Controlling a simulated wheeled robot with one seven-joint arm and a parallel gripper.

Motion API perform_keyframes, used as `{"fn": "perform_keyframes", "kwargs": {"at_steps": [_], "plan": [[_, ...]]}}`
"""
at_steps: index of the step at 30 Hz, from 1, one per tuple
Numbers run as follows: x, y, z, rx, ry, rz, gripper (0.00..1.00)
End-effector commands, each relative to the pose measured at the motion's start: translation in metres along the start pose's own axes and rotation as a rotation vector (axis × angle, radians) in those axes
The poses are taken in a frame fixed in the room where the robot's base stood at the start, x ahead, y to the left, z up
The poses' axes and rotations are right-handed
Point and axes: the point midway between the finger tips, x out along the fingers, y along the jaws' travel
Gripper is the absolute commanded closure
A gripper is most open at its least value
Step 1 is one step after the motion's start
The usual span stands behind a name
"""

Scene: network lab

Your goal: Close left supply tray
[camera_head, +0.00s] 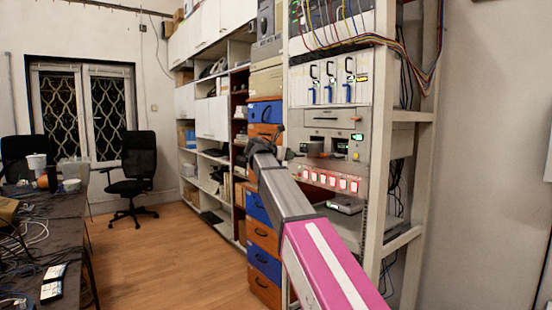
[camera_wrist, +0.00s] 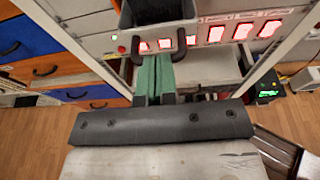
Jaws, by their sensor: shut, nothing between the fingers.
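My gripper (camera_head: 284,154) is raised in front of the rack unit with the supply slots. In the wrist view its green fingers (camera_wrist: 155,72) are together with nothing between them. A dark, open-topped tray (camera_wrist: 158,12) shows just beyond the fingertips at the top edge of the wrist view, cut off there. In the head view the left slot (camera_head: 314,147) lies just right of my gripper. It is partly hidden, and how far its tray sticks out cannot be told. The right slot (camera_head: 338,146) is dark inside. Contact between fingers and tray is unclear.
Red lit switches (camera_head: 330,180) run below the slots; a grey device (camera_head: 345,204) sits on a shelf beneath. Blue and orange drawers (camera_head: 262,236) stand left of the rack. A cluttered table (camera_head: 70,215) and a black chair (camera_head: 138,165) are further left, with clear wooden floor (camera_head: 175,255) between.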

Motion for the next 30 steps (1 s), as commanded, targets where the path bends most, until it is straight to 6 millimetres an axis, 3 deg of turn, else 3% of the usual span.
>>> {"fn": "perform_keyframes", "kwargs": {"at_steps": [6,12,19,30], "plan": [[0.053,-0.001,0.013,0.001,0.001,-0.002,1.0],[0.085,-0.002,0.021,0.001,0.0,-0.001,1.0],[0.104,-0.003,0.025,0.0,0.0,0.0,1.0],[0.11,-0.003,0.026,0.0,-0.002,-0.001,1.0]]}}
